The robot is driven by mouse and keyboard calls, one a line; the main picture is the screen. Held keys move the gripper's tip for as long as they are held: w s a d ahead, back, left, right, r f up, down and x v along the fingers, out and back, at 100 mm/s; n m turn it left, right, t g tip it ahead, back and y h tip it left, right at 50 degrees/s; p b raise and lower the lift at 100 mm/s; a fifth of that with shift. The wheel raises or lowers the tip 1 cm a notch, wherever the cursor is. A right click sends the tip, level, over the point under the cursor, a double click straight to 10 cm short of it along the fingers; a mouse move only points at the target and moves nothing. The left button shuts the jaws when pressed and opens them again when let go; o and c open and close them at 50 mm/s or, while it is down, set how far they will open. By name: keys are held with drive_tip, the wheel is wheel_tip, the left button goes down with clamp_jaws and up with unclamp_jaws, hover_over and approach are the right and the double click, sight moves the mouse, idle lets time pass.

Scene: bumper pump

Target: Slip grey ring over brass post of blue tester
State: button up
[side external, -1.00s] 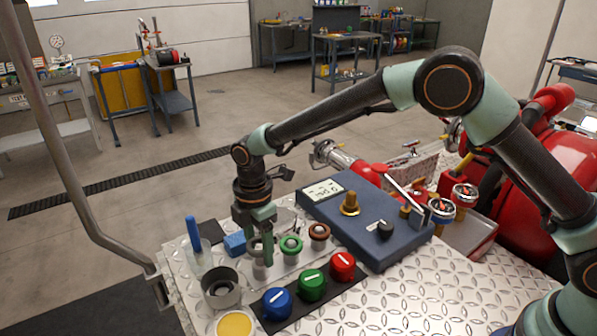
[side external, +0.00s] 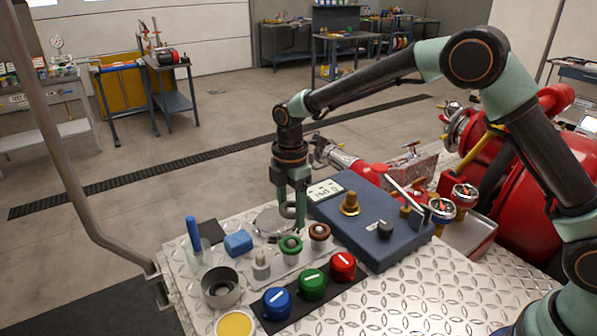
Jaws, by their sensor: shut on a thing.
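The blue tester (side external: 341,226) lies on the metal deck, with a small display at its far left corner. Its brass post (side external: 350,203) stands upright on top, bare. My gripper (side external: 291,218) points down just left of the tester, above the deck. It is shut on the grey ring (side external: 287,211), which shows partly between and behind the fingers, raised and apart from the post. The left peg (side external: 261,265) of the peg row is bare. A green ring (side external: 290,246) and a brown ring (side external: 319,233) sit on the other pegs.
Blue, green and red knobs (side external: 312,284) stand in front of the pegs. A grey cup (side external: 221,288), a yellow-topped tin (side external: 235,325) and a blue block (side external: 238,243) are at left. A black knob (side external: 385,229) and a lever rise from the tester.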

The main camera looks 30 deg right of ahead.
wheel_tip(320, 180, up, 4)
drive_tip(key=m, duration=0.1)
hover_over(352, 193)
drive_tip(key=shift+w+f, duration=0.1)
drive_tip(key=shift+f, duration=2.05)
drive_tip(key=shift+f, duration=2.3)
